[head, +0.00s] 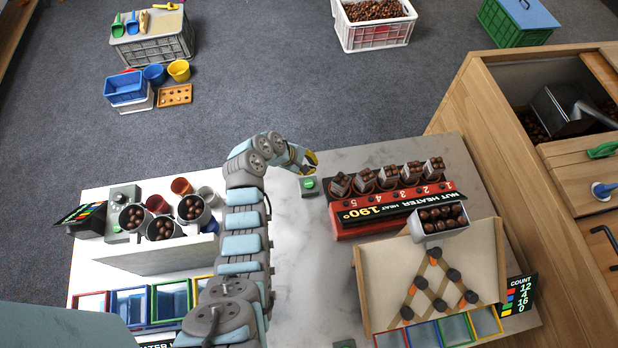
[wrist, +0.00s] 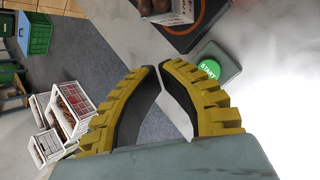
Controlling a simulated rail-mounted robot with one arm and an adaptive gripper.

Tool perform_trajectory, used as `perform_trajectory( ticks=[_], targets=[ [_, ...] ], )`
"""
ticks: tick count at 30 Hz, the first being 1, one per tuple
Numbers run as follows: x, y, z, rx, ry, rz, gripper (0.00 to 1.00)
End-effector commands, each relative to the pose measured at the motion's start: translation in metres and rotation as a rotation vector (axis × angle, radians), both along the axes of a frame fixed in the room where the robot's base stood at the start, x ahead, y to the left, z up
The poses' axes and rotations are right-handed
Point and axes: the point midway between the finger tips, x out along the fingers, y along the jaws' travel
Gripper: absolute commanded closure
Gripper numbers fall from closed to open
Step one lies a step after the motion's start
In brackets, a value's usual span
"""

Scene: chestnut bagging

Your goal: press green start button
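The green start button (head: 309,184) sits on a small grey box on the pale table, left of the nut heater. In the wrist view the round green button (wrist: 209,69), lettered START, shows just right of my fingertips. My gripper (head: 312,161) is in the air near the button, apart from it in both views. In the wrist view the yellow, black-lined fingers of my gripper (wrist: 158,68) curve together, tips almost meeting, with nothing between them.
The red nut heater (head: 345,231) with several chestnut-filled cups stands right of the button. A tray with a sloped board (head: 380,292) is in front of it. Cups of chestnuts (head: 164,228) and a grey control box (head: 124,196) are at left. Bare table surrounds the button's near side.

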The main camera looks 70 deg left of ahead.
Motion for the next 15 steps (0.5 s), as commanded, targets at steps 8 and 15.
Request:
perform_trajectory(
  ticks=[8,15],
  targets=[
    [0.000,0.000,-0.005,0.001,0.000,-0.001,1.00],
    [0.000,0.000,-0.024,0.001,0.001,0.000,1.00]
  ],
)
